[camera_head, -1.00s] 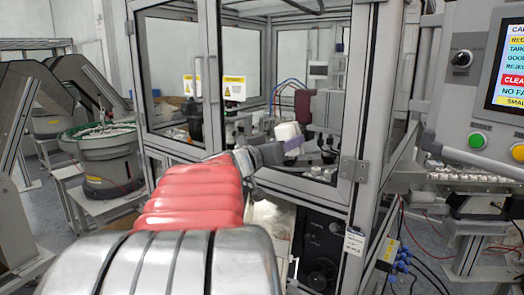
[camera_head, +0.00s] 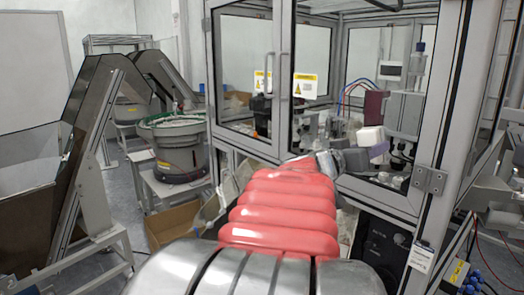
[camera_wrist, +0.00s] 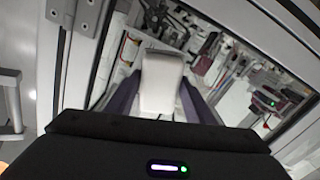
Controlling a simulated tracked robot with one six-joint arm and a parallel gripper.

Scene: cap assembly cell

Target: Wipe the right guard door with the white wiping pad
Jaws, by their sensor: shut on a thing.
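The right guard door (camera_head: 376,194) is a clear panel in a grey metal frame, with a handle on its left side and hinges at its right. It appears closed. My gripper (camera_head: 378,150) is in front of its lower middle part. The jaws are shut on the white wiping pad (camera_head: 369,137). In the wrist view the pad (camera_wrist: 160,84) sits between two purple fingers (camera_wrist: 160,103), its far end toward the clear panel. I cannot tell whether the pad touches the panel. My arm hides part of the door's lower left.
The left guard door (camera_head: 244,70) is beside it. Yellow warning labels (camera_head: 305,85) show near the handles. A bowl feeder (camera_head: 178,145) and a dark inclined conveyor (camera_head: 50,160) stand at left. A cardboard box (camera_head: 172,223) is on the floor. Cables (camera_head: 480,280) hang at lower right.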

